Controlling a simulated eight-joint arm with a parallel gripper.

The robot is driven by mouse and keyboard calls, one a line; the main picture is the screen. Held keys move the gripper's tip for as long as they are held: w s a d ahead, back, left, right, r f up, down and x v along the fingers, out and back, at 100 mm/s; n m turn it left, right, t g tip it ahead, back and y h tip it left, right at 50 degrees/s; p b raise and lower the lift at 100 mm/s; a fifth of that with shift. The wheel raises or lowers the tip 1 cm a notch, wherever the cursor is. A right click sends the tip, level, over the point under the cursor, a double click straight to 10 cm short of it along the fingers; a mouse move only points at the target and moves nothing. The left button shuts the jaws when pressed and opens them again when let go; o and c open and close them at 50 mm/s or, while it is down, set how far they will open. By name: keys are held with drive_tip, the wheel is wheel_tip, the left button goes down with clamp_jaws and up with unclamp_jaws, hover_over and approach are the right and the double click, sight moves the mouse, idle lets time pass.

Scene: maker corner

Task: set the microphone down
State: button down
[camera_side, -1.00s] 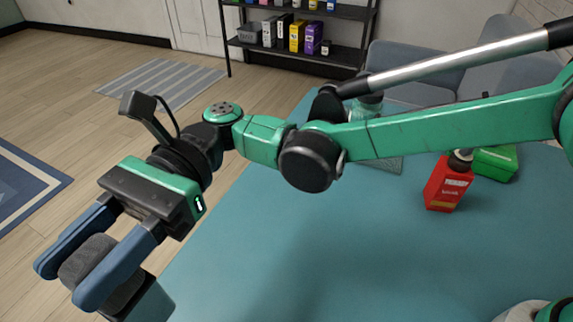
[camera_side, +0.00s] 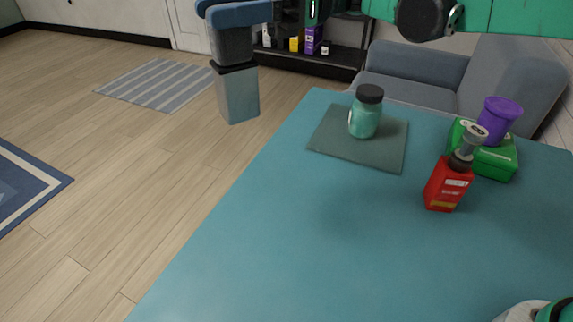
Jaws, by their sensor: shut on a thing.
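My gripper (camera_side: 238,15) is at the top of the view, partly cut off by the frame edge. Its blue fingers are shut on the microphone (camera_side: 238,95), gripping its dark grey upper part. The microphone hangs upright in the air, with a black band and a pale blue-grey lower body. In the picture it shows against the floor, left of the table's far left corner. The teal table (camera_side: 270,230) is below and to the right.
A teal jar (camera_side: 364,118) with a black lid stands on a grey-green mat (camera_side: 340,150). A red bottle (camera_side: 446,186) with a metallic top stands right of it. A purple cup (camera_side: 498,118) sits on a green box (camera_side: 490,158). The table's front and middle are clear.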

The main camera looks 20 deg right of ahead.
drive_tip(key=w+d+m+t, duration=0.2)
drive_tip(key=w+d+t, duration=0.1)
drive_tip(key=d, duration=0.2)
wheel_tip(320, 180, down, 20)
drive_tip(key=shift+w+d, duration=0.15)
drive_tip(key=shift+d, duration=0.15)
drive_tip(key=shift+c, duration=2.1)
unclamp_jaws()
drive_tip(key=shift+f, duration=0.15)
